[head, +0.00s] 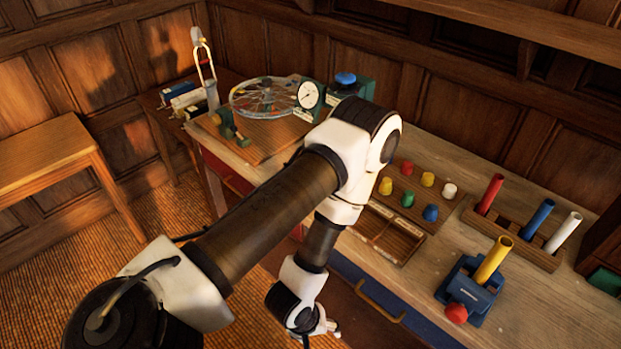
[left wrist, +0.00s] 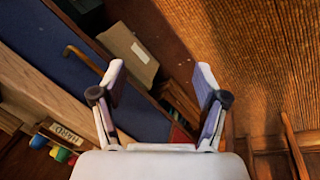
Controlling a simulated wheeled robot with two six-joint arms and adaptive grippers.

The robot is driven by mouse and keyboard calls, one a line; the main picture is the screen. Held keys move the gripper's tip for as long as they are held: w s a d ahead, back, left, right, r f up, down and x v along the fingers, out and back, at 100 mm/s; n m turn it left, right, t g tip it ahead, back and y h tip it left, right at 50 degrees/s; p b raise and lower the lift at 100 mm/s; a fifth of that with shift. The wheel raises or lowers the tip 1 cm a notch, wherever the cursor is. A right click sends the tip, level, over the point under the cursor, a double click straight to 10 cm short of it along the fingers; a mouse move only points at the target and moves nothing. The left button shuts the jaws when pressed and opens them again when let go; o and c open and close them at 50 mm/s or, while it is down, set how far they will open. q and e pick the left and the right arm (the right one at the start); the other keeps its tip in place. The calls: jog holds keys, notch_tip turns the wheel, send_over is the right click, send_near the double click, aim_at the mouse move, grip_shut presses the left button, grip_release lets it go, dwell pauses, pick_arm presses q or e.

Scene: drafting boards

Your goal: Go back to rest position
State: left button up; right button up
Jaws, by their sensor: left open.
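My left arm comes in from the left across the head view and bends down in front of the workbench (head: 480,205). My left gripper (head: 330,328) hangs low near the bottom middle, in front of the bench's drawer side. In the left wrist view my left gripper (left wrist: 158,85) is open, with its two fingers wide apart and nothing between them. The floor and the blue drawer front (left wrist: 50,40) show beyond the fingers. My right gripper shows in neither view.
On the bench stand a blue vise (head: 470,290) with a yellow tube, a rack (head: 515,240) of coloured tubes, a board with coloured caps (head: 407,198), a spoked wheel (head: 262,97) and a dial gauge (head: 309,94). A wooden stool or bench (head: 45,160) stands at left. Floor between is clear.

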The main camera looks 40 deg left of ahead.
pick_arm(q)
jog(key=shift+d+r, duration=0.1)
jog(key=shift+d, duration=0.2)
jog(key=shift+a, duration=0.15)
